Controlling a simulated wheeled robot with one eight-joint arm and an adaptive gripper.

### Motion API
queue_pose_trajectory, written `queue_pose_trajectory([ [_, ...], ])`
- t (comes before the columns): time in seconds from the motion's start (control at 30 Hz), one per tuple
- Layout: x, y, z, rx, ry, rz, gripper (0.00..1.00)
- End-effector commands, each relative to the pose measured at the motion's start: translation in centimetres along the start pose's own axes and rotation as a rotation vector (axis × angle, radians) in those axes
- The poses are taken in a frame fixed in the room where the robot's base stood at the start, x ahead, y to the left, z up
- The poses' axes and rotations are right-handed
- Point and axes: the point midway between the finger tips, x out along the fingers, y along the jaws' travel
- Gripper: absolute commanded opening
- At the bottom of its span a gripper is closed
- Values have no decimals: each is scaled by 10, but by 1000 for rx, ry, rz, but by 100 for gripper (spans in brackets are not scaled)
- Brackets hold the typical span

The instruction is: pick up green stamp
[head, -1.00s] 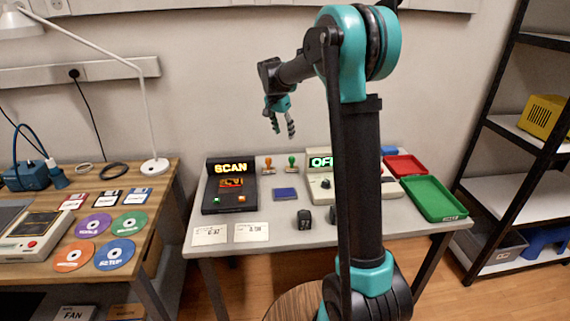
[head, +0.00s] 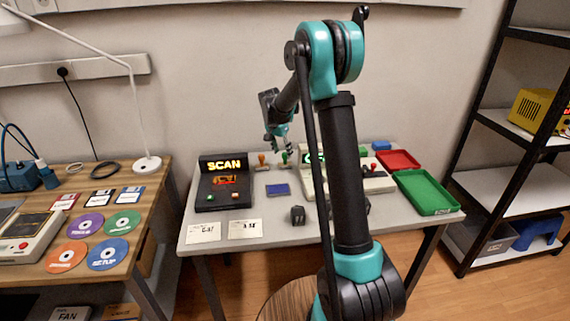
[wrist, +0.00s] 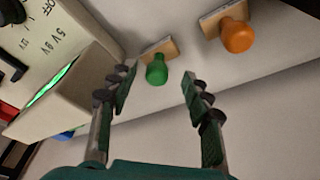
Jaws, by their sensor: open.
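The green stamp (wrist: 157,70) has a green handle on a flat wooden base. In the wrist view it lies between and just beyond my open fingertips, and nothing is held. In the head view the green stamp (head: 284,158) stands near the back of the grey table, right under my gripper (head: 279,145). My gripper also shows in the wrist view (wrist: 157,90), with both fingers spread apart. An orange-handled stamp (wrist: 236,34) is beside the green one; it also shows in the head view (head: 262,160), to the left.
A black SCAN device (head: 224,195) stands left of the stamps. A beige device (wrist: 60,75) with a lit green display is close on the other side. A blue pad (head: 277,190) lies in front. Green (head: 427,193) and red trays are at the right.

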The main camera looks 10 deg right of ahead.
Motion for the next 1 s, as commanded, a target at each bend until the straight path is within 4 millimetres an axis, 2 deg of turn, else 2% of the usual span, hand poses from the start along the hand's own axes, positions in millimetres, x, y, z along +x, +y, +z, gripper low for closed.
queue_pose_trajectory([
  [0.3,41,2,-5,0,0,0,49],
  [0.57,44,3,-5,0,0,0,48],
  [0.93,44,3,-5,0,0,0,2],
  [1.0,44,3,-5,0,0,0,0],
])
